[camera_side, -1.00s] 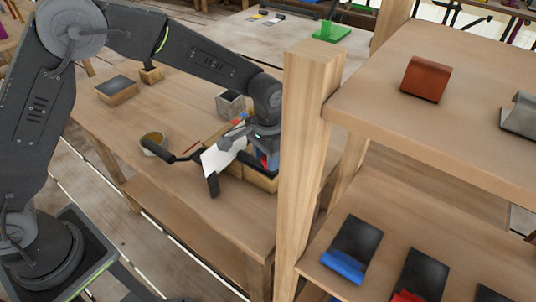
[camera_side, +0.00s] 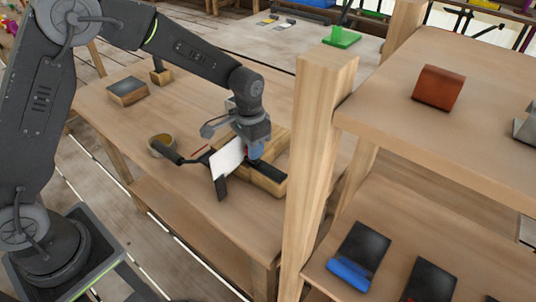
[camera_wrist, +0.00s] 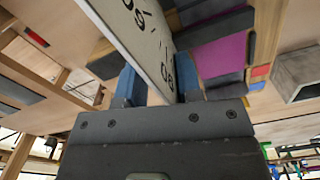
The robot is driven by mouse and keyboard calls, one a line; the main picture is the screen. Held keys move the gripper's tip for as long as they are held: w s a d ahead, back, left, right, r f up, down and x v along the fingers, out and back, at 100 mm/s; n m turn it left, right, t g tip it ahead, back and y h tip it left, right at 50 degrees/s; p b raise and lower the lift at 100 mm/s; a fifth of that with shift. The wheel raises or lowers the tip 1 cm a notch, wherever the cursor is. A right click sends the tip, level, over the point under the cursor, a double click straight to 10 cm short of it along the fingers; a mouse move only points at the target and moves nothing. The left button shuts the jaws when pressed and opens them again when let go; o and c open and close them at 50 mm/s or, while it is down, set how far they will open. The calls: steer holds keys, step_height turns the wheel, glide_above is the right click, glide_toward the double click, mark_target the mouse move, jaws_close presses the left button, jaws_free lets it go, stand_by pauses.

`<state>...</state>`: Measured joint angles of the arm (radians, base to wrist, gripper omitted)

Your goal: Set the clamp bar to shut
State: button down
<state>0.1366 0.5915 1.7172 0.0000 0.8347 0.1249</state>
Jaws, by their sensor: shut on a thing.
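A white plate (camera_side: 229,157) with dark figures stands on edge, tilted, at a black upright foot (camera_side: 221,188) on the workbench. In the wrist view the plate (camera_wrist: 148,30) runs down between the blue fingertips of my gripper (camera_wrist: 162,88). My gripper (camera_side: 250,150) is shut on the plate's edge in the side view. A dark bar (camera_side: 266,171) lies on a wooden box (camera_side: 269,186) just right of the gripper. A black handle-like arm (camera_side: 180,156) reaches out left of the plate. I cannot tell for certain which dark part is the clamp bar.
A wooden post (camera_side: 322,150) and shelves with coloured holders (camera_side: 438,88) are close on the right. The wrist view shows a purple panel (camera_wrist: 222,55) and a grey box (camera_wrist: 296,75). The bench front is clear.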

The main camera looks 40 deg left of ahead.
steer(key=shift+a, duration=0.65)
steer(key=c, duration=0.8)
jaws_free()
step_height(320, 180, up, 14)
steer(key=shift+f, duration=0.1)
